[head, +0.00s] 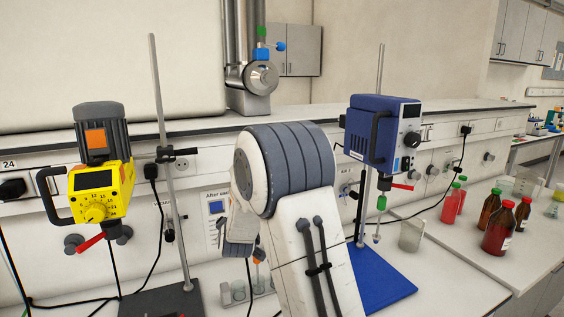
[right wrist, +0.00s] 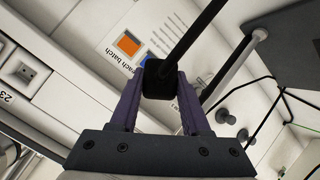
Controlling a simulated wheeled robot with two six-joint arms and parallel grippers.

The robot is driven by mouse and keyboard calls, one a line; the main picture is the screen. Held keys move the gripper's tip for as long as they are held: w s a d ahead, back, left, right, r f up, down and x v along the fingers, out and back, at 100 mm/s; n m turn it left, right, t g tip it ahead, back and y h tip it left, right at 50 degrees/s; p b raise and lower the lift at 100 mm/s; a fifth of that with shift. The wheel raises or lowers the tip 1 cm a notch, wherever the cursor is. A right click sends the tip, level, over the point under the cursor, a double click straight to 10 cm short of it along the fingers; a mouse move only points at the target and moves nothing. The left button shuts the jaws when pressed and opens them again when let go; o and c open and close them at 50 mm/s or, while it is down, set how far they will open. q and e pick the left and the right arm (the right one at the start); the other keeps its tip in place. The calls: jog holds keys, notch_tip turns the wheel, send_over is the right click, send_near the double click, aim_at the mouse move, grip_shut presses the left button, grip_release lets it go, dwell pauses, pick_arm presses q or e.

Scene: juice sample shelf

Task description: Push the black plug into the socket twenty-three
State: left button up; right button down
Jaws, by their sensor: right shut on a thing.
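In the right wrist view my right gripper (right wrist: 158,82) is shut on the black plug (right wrist: 157,76), whose thick black cable runs up and to the right. A label reading 23 (right wrist: 7,97) is at the left edge of that view, near a pale square fitting (right wrist: 25,72) on the wall panel. The plug is apart from this fitting in the picture; the depth between them is unclear. In the head view my right arm covers the middle, and only part of my right gripper (head: 240,238) shows beside it. The label 23 is hidden there. My left gripper is not in view.
A yellow stirrer motor (head: 103,190) stands left, a blue one (head: 382,130) right, both on stands. A black plug (head: 12,188) sits below label 24 (head: 8,164). Another black plug (head: 151,172) is near a round socket (head: 182,165). Bottles (head: 500,228) stand at right.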

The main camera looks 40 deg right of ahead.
jog(key=w+d+r+n+h+p, duration=0.2)
jog(key=d+r+h, duration=0.2)
jog(key=d+r, duration=0.3)
jog(key=w+d+r+n+h+p, duration=0.1)
jog(key=d+r+h, duration=0.4)
jog(key=d, duration=0.9)
notch_tip(320, 180, up, 3)
jog(key=shift+w+r+n+p, duration=0.2)
jog(key=shift+w+n+p, duration=0.25)
jog(key=shift+n, duration=0.25)
jog(key=shift+p, duration=0.45)
jog(key=shift+w+d+p, duration=0.2)
jog(key=shift+w+p, duration=0.55)
jog(key=shift+w, duration=0.15)
jog(key=shift+w+d+p, duration=0.2)
jog(key=shift+w+p, duration=0.55)
jog(key=shift+w, duration=0.1)
jog(key=shift+w+p, duration=0.15)
jog(key=shift+p, duration=0.2)
